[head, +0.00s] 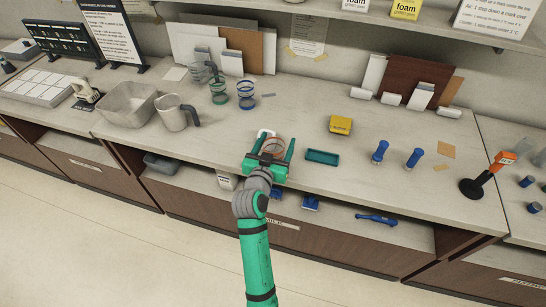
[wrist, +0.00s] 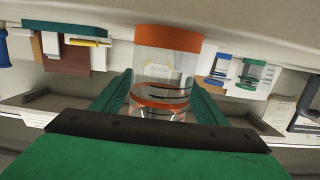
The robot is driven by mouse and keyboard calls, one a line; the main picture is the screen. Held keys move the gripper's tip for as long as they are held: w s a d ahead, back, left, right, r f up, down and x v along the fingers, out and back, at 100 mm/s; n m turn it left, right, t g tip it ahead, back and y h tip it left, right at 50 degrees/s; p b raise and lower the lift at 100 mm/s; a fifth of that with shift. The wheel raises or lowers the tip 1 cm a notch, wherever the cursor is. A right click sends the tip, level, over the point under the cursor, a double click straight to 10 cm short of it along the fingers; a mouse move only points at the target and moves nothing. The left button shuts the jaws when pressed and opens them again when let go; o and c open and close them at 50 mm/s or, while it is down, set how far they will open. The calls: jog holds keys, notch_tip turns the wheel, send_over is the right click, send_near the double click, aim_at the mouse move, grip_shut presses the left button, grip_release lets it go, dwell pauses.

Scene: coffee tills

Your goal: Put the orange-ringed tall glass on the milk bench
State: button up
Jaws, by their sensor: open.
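The orange-ringed tall glass (head: 274,146) is clear and stands near the front edge of the milk bench (head: 350,185), whose front carries a MILK label. My gripper (head: 270,157) is around it, with a green finger to each side. The wrist view is upside down. There the glass (wrist: 165,66) shows its two orange bands between my open fingers (wrist: 160,98). Whether either finger touches it cannot be told. My gripper hides part of the glass in the head view.
A teal tray (head: 322,157) lies close on the right, with a yellow box (head: 340,125) behind. Green-ringed (head: 218,92) and blue-ringed (head: 246,95) glasses stand behind left. A steel pitcher (head: 173,113) and grey bin (head: 128,104) stand left; blue-handled tools (head: 380,151) stand right.

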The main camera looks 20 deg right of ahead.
jog(key=shift+w+d, duration=0.1)
jog(key=shift+w, duration=0.05)
jog(key=c, duration=1.2)
jog(key=shift+c, duration=0.6)
jog(key=shift+r, duration=0.1)
